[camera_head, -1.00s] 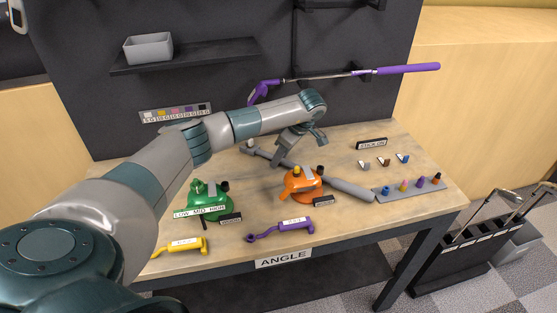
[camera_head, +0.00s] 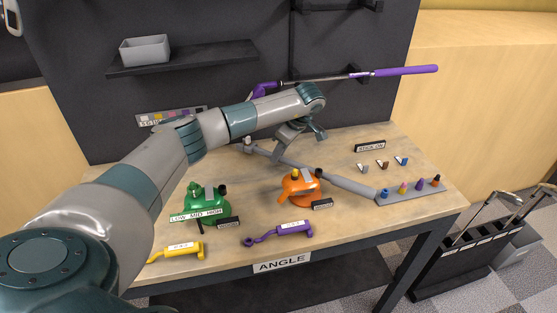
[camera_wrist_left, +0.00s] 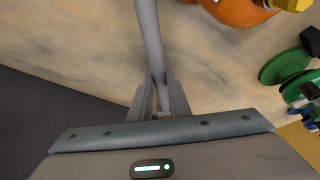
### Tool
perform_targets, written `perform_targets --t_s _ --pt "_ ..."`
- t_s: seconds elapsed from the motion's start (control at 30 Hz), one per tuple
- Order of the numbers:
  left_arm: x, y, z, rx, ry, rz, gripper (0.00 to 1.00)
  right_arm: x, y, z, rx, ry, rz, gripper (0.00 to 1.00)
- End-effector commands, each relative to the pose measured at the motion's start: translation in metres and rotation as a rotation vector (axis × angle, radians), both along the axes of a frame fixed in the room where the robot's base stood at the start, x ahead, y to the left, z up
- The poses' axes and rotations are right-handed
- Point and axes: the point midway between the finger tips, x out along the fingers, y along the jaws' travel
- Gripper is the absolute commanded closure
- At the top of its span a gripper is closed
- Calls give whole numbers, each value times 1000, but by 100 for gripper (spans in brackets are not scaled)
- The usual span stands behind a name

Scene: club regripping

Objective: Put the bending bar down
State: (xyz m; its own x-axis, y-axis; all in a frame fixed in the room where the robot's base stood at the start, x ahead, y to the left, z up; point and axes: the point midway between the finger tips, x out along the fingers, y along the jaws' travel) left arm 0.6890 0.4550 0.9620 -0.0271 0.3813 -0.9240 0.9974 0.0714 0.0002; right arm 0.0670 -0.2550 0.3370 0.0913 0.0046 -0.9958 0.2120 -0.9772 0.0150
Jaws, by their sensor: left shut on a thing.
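The bending bar (camera_head: 345,182) is a long grey bar with a thicker handle at its right end and a small fitting at its left end. It runs diagonally over the table, behind the orange device. My left gripper (camera_head: 284,149) comes down on it from behind and is shut on it. In the left wrist view the bar (camera_wrist_left: 149,38) runs away from between the two fingers (camera_wrist_left: 160,98). I cannot tell for sure whether the bar touches the table. My right gripper is not in view.
The wooden table (camera_head: 232,250) carries an orange device (camera_head: 301,188), a green device (camera_head: 206,203), a purple tool (camera_head: 280,233), a yellow tool (camera_head: 178,252) and a grey strip (camera_head: 415,195) with several coloured pegs. A purple-gripped club (camera_head: 405,71) rests against the dark back panel.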

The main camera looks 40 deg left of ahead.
Motion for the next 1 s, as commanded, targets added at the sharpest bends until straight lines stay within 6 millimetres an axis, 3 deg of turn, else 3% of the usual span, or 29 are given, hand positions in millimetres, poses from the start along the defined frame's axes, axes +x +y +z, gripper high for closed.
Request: perform_targets --t_s 0.17,0.37,0.63,0.73,1.0 --pt "1 -1 17 0 -4 -2 100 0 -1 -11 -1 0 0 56" --pt "10 -25 29 0 -2 -2 100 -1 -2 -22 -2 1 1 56" --pt "27 -72 59 0 -4 -3 100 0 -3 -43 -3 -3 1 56" --pt "31 -83 67 -1 -2 -2 100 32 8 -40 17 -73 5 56" --pt "38 -106 83 0 -1 0 100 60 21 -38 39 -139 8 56"
